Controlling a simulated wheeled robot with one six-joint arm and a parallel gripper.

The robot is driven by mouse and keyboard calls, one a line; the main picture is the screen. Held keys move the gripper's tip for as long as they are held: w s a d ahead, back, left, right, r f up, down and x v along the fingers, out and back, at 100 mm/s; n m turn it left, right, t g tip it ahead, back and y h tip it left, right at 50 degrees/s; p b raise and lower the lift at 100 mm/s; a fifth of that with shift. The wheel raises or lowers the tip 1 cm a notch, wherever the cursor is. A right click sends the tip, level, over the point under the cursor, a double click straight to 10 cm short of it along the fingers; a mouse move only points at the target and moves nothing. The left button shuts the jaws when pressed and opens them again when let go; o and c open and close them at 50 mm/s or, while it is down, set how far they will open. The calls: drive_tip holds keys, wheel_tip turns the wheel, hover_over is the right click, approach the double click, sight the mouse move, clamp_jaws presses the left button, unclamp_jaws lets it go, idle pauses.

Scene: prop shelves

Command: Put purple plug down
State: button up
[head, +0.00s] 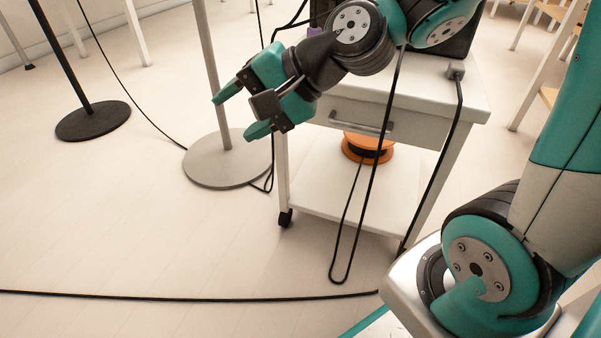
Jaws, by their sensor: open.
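My gripper (234,116) is open, with its teal fingers apart and nothing visible between them. It is in front of and to the left of the white cart's top, pointing down and left. A small purple patch (314,31) shows just behind my wrist, near the cart's back left. It may be the purple plug, but my arm hides most of it. Black cables run close to it.
The white wheeled cart (340,199) has a drawer, and an orange reel (367,142) is on its lower shelf. A grey plug (456,71) lies on top at right. Cables hang in front. Two stands with round bases, grey (226,165) and black (92,122), are at left.

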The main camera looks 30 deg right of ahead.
drive_tip(key=s+f+n+g+h, duration=0.1)
drive_tip(key=s+n+g+h, duration=0.3)
drive_tip(key=s+n, duration=1)
drive_tip(key=n+g, duration=0.1)
drive_tip(key=g, duration=0.1)
drive_tip(key=shift+s+d+f+g+h, duration=0.2)
drive_tip(key=shift+f+g+h, duration=0.05)
drive_tip(key=shift+g+h, duration=0.15)
drive_tip(key=shift+r, duration=0.1)
wheel_tip(320, 180, up, 52)
drive_tip(key=p, duration=5.2)
drive_tip(key=shift+r, duration=0.1)
